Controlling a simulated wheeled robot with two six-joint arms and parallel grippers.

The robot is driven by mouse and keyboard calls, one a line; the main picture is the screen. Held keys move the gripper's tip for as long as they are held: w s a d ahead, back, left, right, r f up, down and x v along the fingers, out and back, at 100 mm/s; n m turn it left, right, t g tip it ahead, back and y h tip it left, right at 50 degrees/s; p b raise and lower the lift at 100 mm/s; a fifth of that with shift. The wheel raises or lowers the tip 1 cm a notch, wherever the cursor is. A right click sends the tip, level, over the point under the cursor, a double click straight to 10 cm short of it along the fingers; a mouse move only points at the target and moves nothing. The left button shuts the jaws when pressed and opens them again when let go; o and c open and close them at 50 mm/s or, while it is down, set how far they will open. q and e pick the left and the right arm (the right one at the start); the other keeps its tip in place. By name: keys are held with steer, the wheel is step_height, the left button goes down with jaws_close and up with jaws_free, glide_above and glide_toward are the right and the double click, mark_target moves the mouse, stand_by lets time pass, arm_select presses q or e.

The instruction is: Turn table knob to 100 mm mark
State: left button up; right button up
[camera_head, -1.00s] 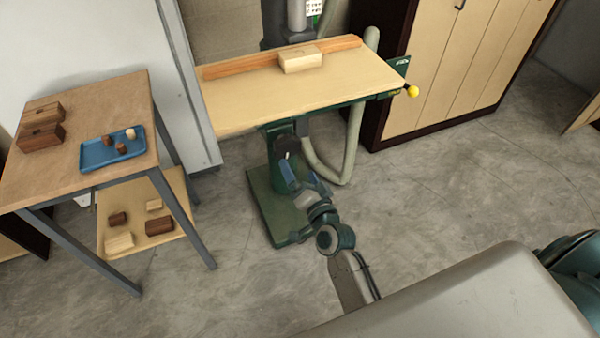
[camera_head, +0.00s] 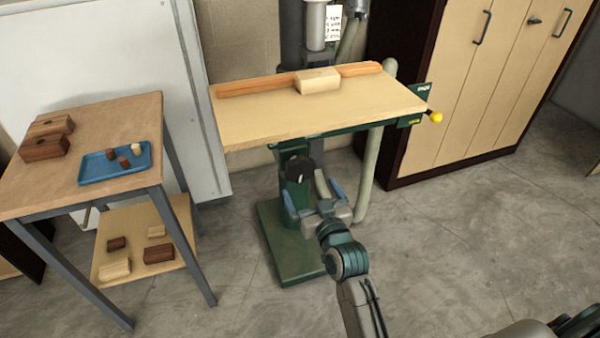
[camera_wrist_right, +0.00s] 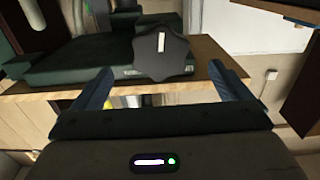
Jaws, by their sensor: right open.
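The table knob (camera_head: 300,170) is a black lobed knob on the green stand under the pale machine table (camera_head: 270,120). In the right wrist view the knob (camera_wrist_right: 163,62) faces me, with a white line upright on its upper half. My right gripper (camera_head: 314,196) is open, its blue fingers just in front of and below the knob in the head view. In the wrist view its fingertips (camera_wrist_right: 160,84) lie on either side of the knob's lower edge, with nothing between them. I cannot read a 100 mm mark. My left gripper is not in view.
A pale block (camera_head: 318,81) rests on the machine table against an orange fence (camera_head: 255,87). A side table (camera_head: 80,180) with a blue tray (camera_head: 92,172) stands left. A cabinet (camera_head: 455,95) is at right.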

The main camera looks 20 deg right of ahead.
mark_target(301, 173)
steer(key=w+p, duration=0.1)
steer(key=w, duration=0.7)
steer(key=shift+w+a, duration=0.1)
steer(key=shift+w, duration=0.05)
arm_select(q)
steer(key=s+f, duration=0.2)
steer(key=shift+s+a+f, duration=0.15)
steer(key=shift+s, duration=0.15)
arm_select(e)
steer(key=c, duration=1)
steer(key=shift+o, duration=0.2)
